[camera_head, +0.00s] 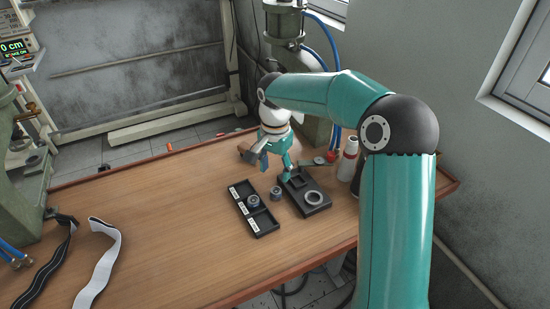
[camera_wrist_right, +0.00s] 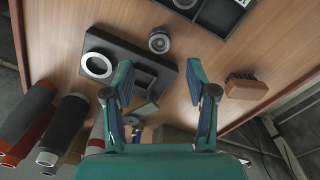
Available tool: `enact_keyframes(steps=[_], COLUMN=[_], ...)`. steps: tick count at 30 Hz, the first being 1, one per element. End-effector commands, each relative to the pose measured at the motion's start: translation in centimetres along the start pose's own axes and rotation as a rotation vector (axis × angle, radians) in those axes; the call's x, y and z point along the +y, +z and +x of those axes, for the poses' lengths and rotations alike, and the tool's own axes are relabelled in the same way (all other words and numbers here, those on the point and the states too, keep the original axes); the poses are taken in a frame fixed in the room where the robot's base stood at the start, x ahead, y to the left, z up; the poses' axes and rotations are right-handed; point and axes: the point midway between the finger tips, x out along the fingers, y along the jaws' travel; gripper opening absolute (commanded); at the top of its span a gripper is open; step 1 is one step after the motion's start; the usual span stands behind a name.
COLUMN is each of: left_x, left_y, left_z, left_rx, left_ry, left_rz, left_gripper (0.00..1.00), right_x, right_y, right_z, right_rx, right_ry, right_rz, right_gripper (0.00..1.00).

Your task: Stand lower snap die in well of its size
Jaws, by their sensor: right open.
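A small dark round die with a metallic top (camera_head: 276,193) stands upright on the bare table between the black well tray (camera_head: 265,222) and a black block (camera_head: 318,209). It also shows in the wrist view (camera_wrist_right: 159,40), beyond the fingertips. Another metallic round piece (camera_head: 253,201) sits in the tray's middle well. I cannot tell which is the lower die. The tray has several wells with white labels, too small to read. My right gripper (camera_head: 273,166) is open and empty, over the block's far end; its spread fingers show in the wrist view (camera_wrist_right: 160,76). My left gripper is not in view.
The block carries a pale ring (camera_head: 314,198) and a square recess (camera_head: 297,181). A brown brush (camera_wrist_right: 246,87) lies near the gripper. Several bottles or rolls (camera_head: 348,160) stand at the block's right. Two straps (camera_head: 101,262) lie at front left. The table's middle left is clear.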

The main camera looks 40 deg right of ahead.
Motion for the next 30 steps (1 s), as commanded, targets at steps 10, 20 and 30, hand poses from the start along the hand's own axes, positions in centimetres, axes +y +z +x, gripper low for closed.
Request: enact_keyframes(steps=[10,20,30], left_x=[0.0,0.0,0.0], left_y=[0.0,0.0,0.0], left_z=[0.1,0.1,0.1], left_rx=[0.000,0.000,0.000], left_ry=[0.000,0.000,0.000], left_rz=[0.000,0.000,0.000], left_gripper=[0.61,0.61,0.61], right_x=[0.0,0.1,0.2], right_y=[0.0,0.0,-0.1], right_z=[-4.2,-4.4,-4.4], right_rx=[0.000,-0.001,-0.001], right_ry=[0.000,0.001,0.001], right_rz=[0.000,0.001,0.003], right_gripper=[0.57,0.57,0.57])
